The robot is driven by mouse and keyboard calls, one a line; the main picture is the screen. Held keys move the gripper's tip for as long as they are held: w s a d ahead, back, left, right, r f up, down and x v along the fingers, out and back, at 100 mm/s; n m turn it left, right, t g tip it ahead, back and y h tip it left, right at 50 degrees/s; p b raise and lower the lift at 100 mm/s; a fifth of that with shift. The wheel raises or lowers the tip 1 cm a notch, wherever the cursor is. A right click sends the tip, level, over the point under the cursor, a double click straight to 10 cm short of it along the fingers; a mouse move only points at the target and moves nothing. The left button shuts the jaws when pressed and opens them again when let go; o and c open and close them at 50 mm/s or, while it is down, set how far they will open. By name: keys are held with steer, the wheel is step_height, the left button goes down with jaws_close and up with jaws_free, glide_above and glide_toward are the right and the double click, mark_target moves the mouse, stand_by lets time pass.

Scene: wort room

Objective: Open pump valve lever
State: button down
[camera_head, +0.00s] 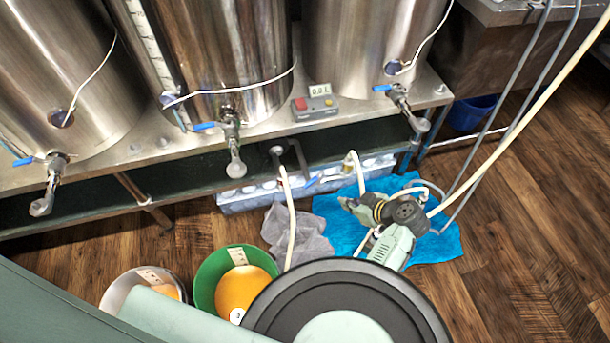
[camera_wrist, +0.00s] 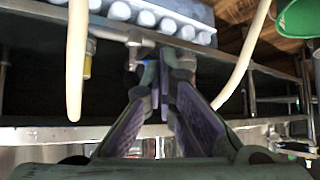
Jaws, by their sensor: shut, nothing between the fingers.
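A small blue lever (camera_head: 311,182) shows under the steel bench, near a pipe fitting and in front of a crate. A bit of blue near my fingertips in the wrist view (camera_wrist: 132,64) may be the same lever, mostly hidden. My gripper (camera_head: 343,201) reaches in from the right, just below and right of the lever. In the wrist view its fingers (camera_wrist: 165,58) are together and hold nothing. They point at a metal fitting (camera_wrist: 185,72). I cannot tell whether they touch the lever. The pump body is not clearly visible.
A clear crate (camera_head: 235,203) stands behind. Tank valves (camera_head: 229,130) hang above the bench edge. A blue cloth (camera_head: 440,246), a grey rag (camera_head: 297,235) and a green bucket (camera_head: 210,275) lie around the floor.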

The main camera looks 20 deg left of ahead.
mark_target(311, 182)
steer(key=a+r+p+x, duration=0.1)
steer(key=r+p+x, duration=0.1)
steer(key=x, duration=1)
steer(key=shift+w+a+f, duration=0.3)
steer(key=shift+w+a, duration=0.15)
steer(key=shift+a, duration=0.15)
steer(key=shift+s+a+m+p, duration=0.1)
steer(key=shift+a+m+p, duration=0.1)
steer(key=shift+m+p, duration=0.1)
